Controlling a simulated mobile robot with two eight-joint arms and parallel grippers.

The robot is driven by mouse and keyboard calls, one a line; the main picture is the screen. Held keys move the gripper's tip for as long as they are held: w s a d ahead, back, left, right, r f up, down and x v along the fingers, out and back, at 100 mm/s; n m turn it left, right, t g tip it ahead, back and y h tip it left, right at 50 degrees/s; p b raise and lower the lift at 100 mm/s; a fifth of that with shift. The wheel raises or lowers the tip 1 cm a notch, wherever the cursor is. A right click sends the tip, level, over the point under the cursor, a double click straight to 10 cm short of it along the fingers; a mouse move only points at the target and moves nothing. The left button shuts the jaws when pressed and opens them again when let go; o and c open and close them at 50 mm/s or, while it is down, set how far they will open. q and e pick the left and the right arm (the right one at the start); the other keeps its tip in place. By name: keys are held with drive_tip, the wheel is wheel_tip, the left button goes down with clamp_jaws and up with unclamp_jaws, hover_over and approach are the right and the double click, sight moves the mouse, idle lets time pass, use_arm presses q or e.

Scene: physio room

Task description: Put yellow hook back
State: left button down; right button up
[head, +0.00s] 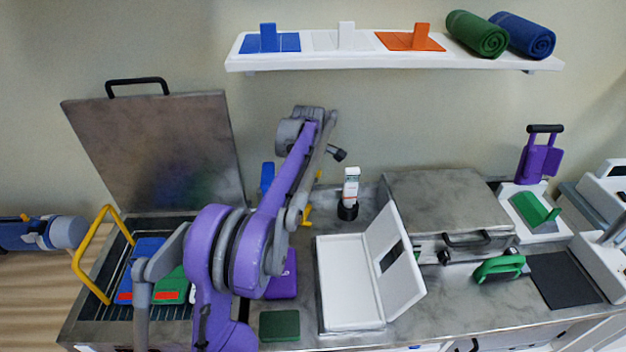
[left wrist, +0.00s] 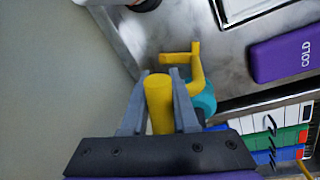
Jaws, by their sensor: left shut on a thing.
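In the left wrist view my left gripper (left wrist: 159,76) is shut on a yellow rounded piece, which I take to be the yellow hook (left wrist: 158,106). A bent yellow part (left wrist: 194,68) shows just beyond the fingertips with a teal thing (left wrist: 205,100) beside it. I cannot tell whether the two yellow parts are joined. In the head view small yellow parts (head: 306,215) peek out beside my purple arm, at the back of the counter near the wall. My arm hides the left gripper and most of the hook there. My right gripper is not in view.
A purple cold pack (head: 283,278) lies nearby. A bottle (head: 351,188) in a black holder and an open white case (head: 348,318) stand to the right. A lidded basin (head: 92,312) with coloured packs is at left. A shelf (head: 400,63) hangs above.

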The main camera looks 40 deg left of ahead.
use_arm(q)
drive_tip(key=shift+f, duration=0.15)
drive_tip(key=c, duration=0.7)
unclamp_jaws()
drive_tip(key=r, duration=0.2)
drive_tip(key=s+r, duration=0.1)
drive_tip(key=r, duration=0.4)
drive_tip(key=shift+s+d+r, duration=0.2)
drive_tip(key=shift+d+r, duration=0.1)
drive_tip(key=shift+r, duration=0.1)
drive_tip(key=s+d+f+m+t, duration=0.1)
drive_tip(key=s+d+f+m, duration=0.1)
drive_tip(key=s+d+m, duration=0.7)
drive_tip(key=s+d+f+m+t, duration=0.25)
drive_tip(key=s+d+m, duration=0.35)
drive_tip(key=s+d, duration=0.4)
drive_tip(key=s+d+f+m, duration=0.4)
drive_tip(key=s+f, duration=0.1)
drive_tip(key=s+d+f+m, duration=0.2)
drive_tip(key=s, duration=0.1)
drive_tip(key=shift+s+f+m+t+h, duration=0.2)
drive_tip(key=shift+f+m+t+h, duration=0.1)
drive_tip(key=shift+h, duration=0.1)
